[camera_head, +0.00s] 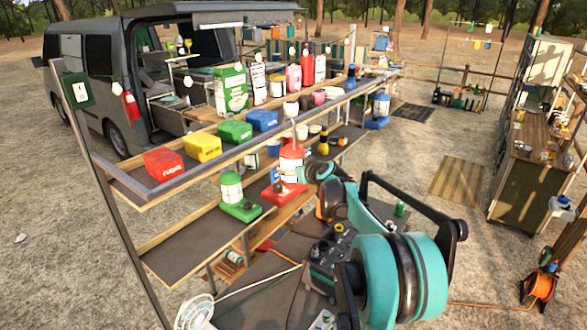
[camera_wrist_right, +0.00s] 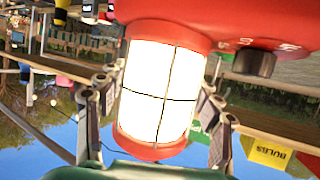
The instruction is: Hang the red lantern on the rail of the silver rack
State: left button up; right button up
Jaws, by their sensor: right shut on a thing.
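The red lantern (camera_head: 291,152) has a pale lit glass and a red base. In the right wrist view the lantern (camera_wrist_right: 160,85) appears upside down, its glass between my fingers. My right gripper (camera_wrist_right: 158,125) is shut on it; in the head view the gripper (camera_head: 303,172) reaches in from the right. I cannot tell whether the lantern's base touches the shelf below. A long grey metal rail (camera_head: 215,162) runs along the front of the stepped display, above and behind the lantern; I cannot tell whether this is the silver rack's rail. My left gripper is not in view.
A green lantern (camera_head: 232,187) stands left on the lower shelf (camera_head: 185,250). Red, yellow, green and blue boxes line the upper shelf, including a yellow box (camera_head: 202,148). A distant rack (camera_head: 478,24) holds small hanging items. A van (camera_head: 92,75) stands behind.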

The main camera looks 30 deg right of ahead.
jog(key=shift+f, duration=0.3)
jog(key=o, duration=1.8)
jog(key=v, duration=1.2)
jog(key=shift+s, duration=0.1)
